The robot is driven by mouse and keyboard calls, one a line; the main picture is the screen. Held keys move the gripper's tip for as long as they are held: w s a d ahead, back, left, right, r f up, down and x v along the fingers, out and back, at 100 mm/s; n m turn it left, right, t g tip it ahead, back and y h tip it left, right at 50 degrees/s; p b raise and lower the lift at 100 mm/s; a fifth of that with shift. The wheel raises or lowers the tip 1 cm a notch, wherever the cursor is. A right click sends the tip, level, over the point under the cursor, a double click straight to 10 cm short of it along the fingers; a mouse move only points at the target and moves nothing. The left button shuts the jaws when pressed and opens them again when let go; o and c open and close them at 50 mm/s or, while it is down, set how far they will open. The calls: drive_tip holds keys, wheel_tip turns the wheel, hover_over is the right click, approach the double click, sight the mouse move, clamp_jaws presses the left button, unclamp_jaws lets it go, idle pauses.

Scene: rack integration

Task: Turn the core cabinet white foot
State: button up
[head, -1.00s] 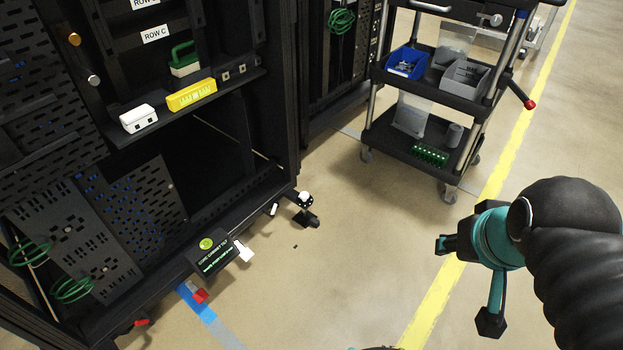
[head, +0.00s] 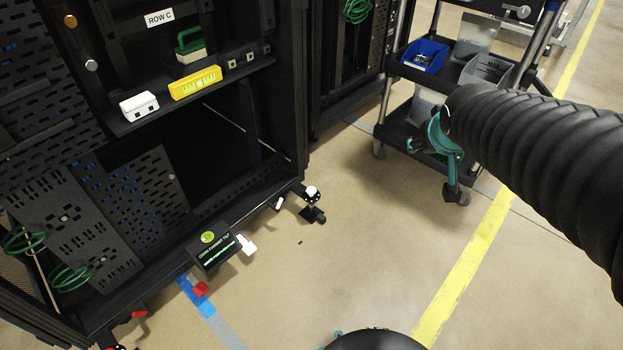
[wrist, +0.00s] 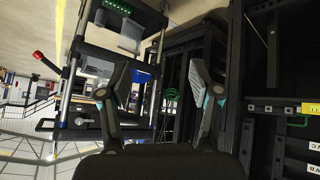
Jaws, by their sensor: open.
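The core cabinet (head: 245,190) is the black open rack at the left of the head view. Its white foot (head: 312,193) has a white round top with dark dots on a black base, at the cabinet's near right corner on the floor. In the wrist view my gripper (wrist: 160,88) is open and empty, its two fingers apart, facing the cart and the dark racks. The foot does not show in the wrist view.
A black cart (head: 400,128) with a blue bin (head: 425,56) stands at the back right, partly behind my arm. A black display box (head: 216,248) sits at the cabinet's lower front edge, near a red foot (head: 138,315). The floor right of the white foot is clear.

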sight(315, 193)
drive_tip(key=w+a+f+n+t+y+b, duration=0.1)
drive_tip(key=w+f+n+t, duration=0.1)
drive_tip(key=w+f, duration=0.65)
drive_tip(key=w+a+f+n+t+y+b, duration=0.15)
drive_tip(key=w+f, duration=0.25)
drive_tip(key=w, duration=1)
drive_tip(key=w+a+f+n+y+b, duration=0.15)
drive_tip(key=w+f, duration=0.25)
drive_tip(key=f, duration=0.4)
drive_tip(key=w+a+f+n+y, duration=0.2)
drive_tip(key=w+a+f+y, duration=0.15)
drive_tip(key=f, duration=0.45)
drive_tip(key=s+a+f+n+y+b, duration=0.1)
drive_tip(key=s+a+f+y, duration=0.15)
drive_tip(key=f, duration=0.55)
drive_tip(key=s+a+f+y+b, duration=0.1)
drive_tip(key=s+a+f+y, duration=0.15)
drive_tip(key=f, duration=0.45)
drive_tip(key=s+a+f+n+y+b, duration=0.1)
drive_tip(key=s+a+f+y, duration=0.15)
drive_tip(key=f, duration=0.55)
drive_tip(key=shift+g, duration=0.25)
drive_tip(key=x, duration=0.7)
drive_tip(key=b+x, duration=0.1)
drive_tip(key=x, duration=0.6)
drive_tip(key=shift+w+d, duration=0.2)
drive_tip(key=shift+w, duration=0.15)
drive_tip(key=c, duration=1.2)
